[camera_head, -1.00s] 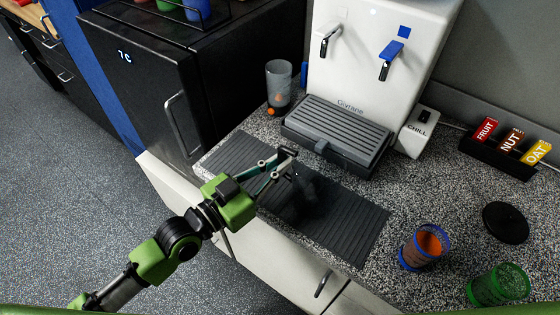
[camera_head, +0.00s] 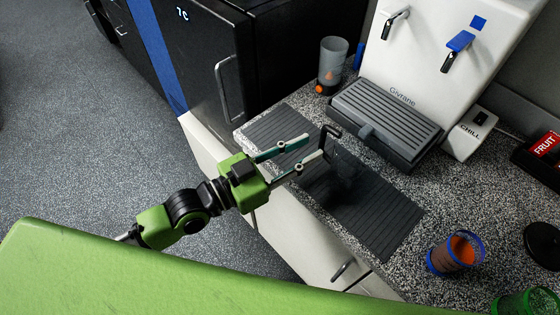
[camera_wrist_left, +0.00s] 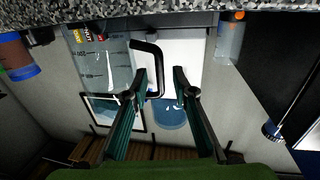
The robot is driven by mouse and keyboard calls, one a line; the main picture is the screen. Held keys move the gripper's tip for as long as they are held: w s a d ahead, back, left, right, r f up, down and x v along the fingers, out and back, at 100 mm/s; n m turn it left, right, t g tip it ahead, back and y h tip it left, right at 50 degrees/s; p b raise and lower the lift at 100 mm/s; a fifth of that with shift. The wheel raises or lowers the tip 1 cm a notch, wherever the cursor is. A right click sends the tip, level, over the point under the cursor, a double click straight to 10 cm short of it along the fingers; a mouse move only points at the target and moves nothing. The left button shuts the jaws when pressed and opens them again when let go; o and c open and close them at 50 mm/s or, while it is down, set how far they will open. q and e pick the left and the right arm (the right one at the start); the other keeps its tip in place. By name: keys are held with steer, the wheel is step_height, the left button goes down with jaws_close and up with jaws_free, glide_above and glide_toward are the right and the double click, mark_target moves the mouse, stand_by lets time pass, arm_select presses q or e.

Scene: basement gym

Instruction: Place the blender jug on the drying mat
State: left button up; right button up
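The clear, smoky blender jug (camera_head: 345,172) stands on the dark ribbed drying mat (camera_head: 395,222). Its see-through body is hard to make out against the mat. Its black handle (camera_head: 329,134) faces my left gripper (camera_head: 315,147). That gripper is open, its two fingers spread, with the tips close to the handle. In the left wrist view, which is upside down, the marked jug body (camera_wrist_left: 97,62) and handle (camera_wrist_left: 160,70) show beyond the open fingers (camera_wrist_left: 160,72), with the handle's bar between them. Whether a finger touches it is unclear. My right gripper is out of view.
A white water dispenser (camera_head: 425,50) with a grey drip tray (camera_head: 385,115) stands behind the mat. A clear tumbler (camera_head: 332,62) is beside a black fridge (camera_head: 200,70). A blue-rimmed cup (camera_head: 455,252) and a green cup (camera_head: 528,303) stand right. The mat's left end is bare.

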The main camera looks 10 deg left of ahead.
arm_select(q)
steer(key=v, duration=0.7)
steer(key=shift+s+b, duration=0.15)
steer(key=shift+b, duration=0.25)
steer(key=shift+a, duration=0.1)
